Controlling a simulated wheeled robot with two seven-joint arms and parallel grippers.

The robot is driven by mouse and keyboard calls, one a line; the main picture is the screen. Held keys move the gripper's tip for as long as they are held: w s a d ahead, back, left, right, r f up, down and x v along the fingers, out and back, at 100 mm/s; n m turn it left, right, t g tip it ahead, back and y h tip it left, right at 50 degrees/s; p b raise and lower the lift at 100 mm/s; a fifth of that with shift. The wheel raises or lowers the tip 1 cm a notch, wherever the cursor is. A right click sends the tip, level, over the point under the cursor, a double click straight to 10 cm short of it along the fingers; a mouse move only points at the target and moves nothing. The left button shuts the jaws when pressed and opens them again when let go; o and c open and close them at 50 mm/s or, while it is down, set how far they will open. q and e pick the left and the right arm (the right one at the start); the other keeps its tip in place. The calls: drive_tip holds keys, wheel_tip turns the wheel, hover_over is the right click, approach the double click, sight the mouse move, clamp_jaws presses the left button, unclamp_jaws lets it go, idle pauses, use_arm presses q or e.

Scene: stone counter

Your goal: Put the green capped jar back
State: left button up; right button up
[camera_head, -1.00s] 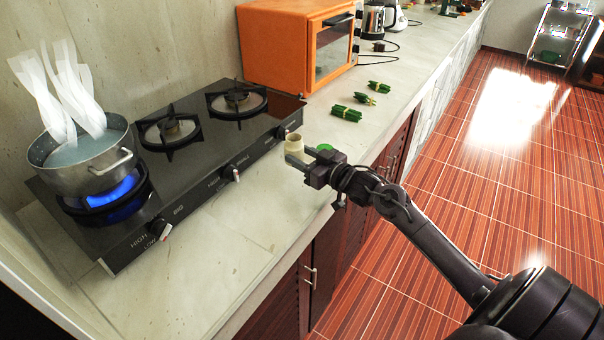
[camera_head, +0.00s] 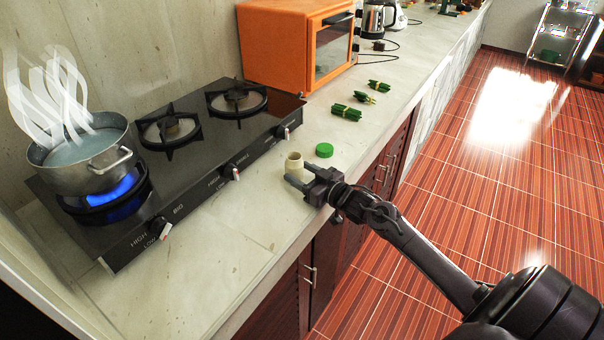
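A small cream jar (camera_head: 293,160) with an open-looking top and no cap on it is near the counter's front edge, in front of the stove. My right gripper (camera_head: 296,181) comes in from the right with its fingers around the jar's lower part and appears shut on it. I cannot tell whether the jar touches the counter. A low, round green cap (camera_head: 324,150) lies on the counter just beyond and right of the jar, apart from it. My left gripper is not in view.
The black stove (camera_head: 205,150) lies left of the jar, with a steaming pot (camera_head: 85,165) on a lit burner. Green bundles (camera_head: 347,112) lie farther back, beside an orange oven (camera_head: 280,50).

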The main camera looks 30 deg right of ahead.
drive_tip(key=shift+o, duration=0.9)
drive_tip(key=shift+r, duration=0.2)
drive_tip(key=v, duration=1.2)
